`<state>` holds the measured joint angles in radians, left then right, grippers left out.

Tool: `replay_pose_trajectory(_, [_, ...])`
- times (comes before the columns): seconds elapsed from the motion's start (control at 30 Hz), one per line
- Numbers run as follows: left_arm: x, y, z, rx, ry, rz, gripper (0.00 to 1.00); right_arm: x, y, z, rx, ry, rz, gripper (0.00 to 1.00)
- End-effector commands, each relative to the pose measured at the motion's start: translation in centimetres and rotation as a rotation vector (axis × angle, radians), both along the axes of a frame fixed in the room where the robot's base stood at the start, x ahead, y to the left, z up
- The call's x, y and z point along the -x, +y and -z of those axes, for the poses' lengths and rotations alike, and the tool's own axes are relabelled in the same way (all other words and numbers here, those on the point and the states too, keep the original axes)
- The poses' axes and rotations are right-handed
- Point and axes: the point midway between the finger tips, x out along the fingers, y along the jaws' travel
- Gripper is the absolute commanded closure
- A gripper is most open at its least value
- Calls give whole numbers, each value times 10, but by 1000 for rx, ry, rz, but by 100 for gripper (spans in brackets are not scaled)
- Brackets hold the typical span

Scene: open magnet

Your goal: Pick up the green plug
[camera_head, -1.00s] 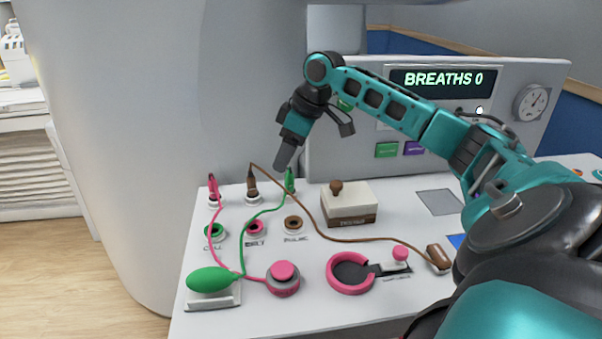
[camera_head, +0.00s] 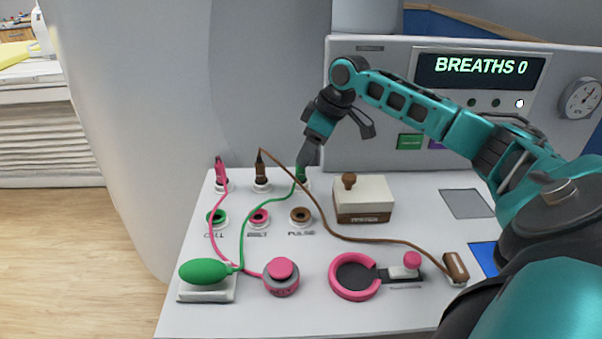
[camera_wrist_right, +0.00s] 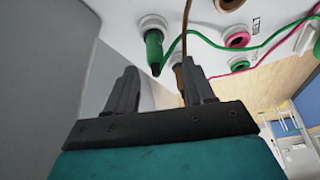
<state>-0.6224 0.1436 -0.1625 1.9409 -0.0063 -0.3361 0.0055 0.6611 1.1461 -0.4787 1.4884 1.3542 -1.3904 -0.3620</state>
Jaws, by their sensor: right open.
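The green plug (camera_head: 301,174) stands in a white socket at the right end of the back row of plugs. A green cord runs from it to the green bulb (camera_head: 204,271). My right gripper (camera_head: 307,160) is at the plug, and its dark fingers hide the plug's upper part in the head view. In the right wrist view the green plug (camera_wrist_right: 153,49) lies ahead, with its free end between the two spread fingers. A gap shows on both sides, and the fingers are open and empty. My left gripper is not in view.
The brown plug (camera_head: 261,173) and pink plug (camera_head: 221,171) stand to the left. A brown-and-cream box (camera_head: 363,200) is close on the right. In front are several ringed sockets, including a brown one (camera_head: 301,216). The console display (camera_head: 481,69) rises behind.

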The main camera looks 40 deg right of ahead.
Motion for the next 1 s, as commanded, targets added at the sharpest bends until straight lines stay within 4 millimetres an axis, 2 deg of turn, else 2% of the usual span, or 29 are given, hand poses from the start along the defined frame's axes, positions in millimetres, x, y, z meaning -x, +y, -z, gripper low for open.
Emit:
replay_pose_trajectory(0.27, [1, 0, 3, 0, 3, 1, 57, -9, 3, 23, -2, 1, 1, 47])
replay_pose_trajectory(0.5, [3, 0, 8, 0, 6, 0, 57, -23, 5, 55, -1, 0, 0, 47])
replay_pose_trajectory(0.83, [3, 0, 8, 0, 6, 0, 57, -25, 6, 61, 2, -1, 0, 47])
replay_pose_trajectory(1.0, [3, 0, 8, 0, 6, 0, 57, -25, 6, 61, 1, 0, 0, 63])
